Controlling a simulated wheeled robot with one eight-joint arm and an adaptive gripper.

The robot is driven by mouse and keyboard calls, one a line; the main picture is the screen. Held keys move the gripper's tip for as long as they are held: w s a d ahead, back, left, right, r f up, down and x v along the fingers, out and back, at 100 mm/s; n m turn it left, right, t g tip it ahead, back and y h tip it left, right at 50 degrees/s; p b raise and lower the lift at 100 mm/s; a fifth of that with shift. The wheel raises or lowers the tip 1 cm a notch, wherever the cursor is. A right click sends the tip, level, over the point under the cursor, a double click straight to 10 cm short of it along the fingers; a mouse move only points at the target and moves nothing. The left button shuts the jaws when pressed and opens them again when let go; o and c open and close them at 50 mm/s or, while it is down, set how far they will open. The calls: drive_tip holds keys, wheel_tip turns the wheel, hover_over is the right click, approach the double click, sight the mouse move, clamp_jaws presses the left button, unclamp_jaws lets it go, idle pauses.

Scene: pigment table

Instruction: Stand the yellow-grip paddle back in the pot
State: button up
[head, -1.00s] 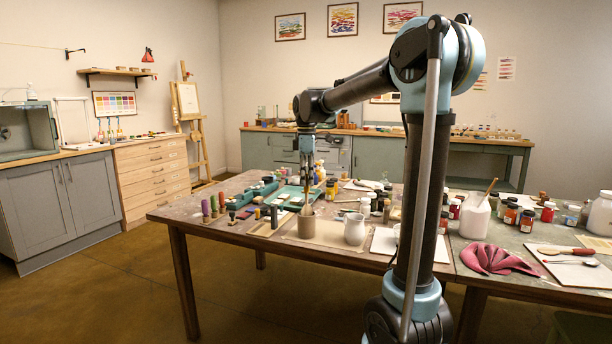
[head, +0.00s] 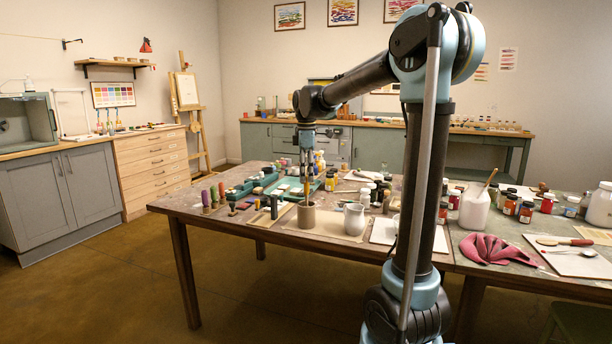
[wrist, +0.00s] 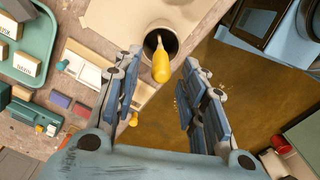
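The yellow-grip paddle stands in the pot, its yellow grip (wrist: 160,64) rising toward the wrist camera. The paddle's lower part is hidden inside the pot. The round grey-brown pot (head: 306,217) stands near the table's front edge, and its dark mouth and rim show in the wrist view (wrist: 174,34). My gripper (wrist: 158,68) is open, its two fingers apart on either side of the yellow grip, with a gap visible on both sides. In the head view my gripper (head: 308,177) hangs directly above the pot.
A white jug (head: 354,219) stands just right of the pot. Several jars crowd the right side. The table edge (wrist: 205,45) is close to the pot.

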wheel_tip(320, 180, up, 12)
idle(0.7)
idle(0.7)
drive_tip(key=s+d+f+m, duration=0.5)
drive_tip(key=s+d+f, duration=0.1)
drive_tip(key=s+d, duration=0.25)
drive_tip(key=s+d+f+m, duration=0.4)
drive_tip(key=s+f, duration=0.3)
drive_tip(key=f, duration=0.2)
drive_tip(key=s+d+f+m+t, duration=0.1)
drive_tip(key=s+d+f+m, duration=0.3)
drive_tip(key=s+f, duration=0.4)
drive_tip(key=s+d+f+m+t, duration=0.1)
drive_tip(key=s+d+f+m, duration=0.3)
drive_tip(key=s+f, duration=0.4)
drive_tip(key=shift+s+d+f+m, duration=0.2)
drive_tip(key=shift+d+f+m, duration=0.2)
drive_tip(key=shift+f+m, duration=0.4)
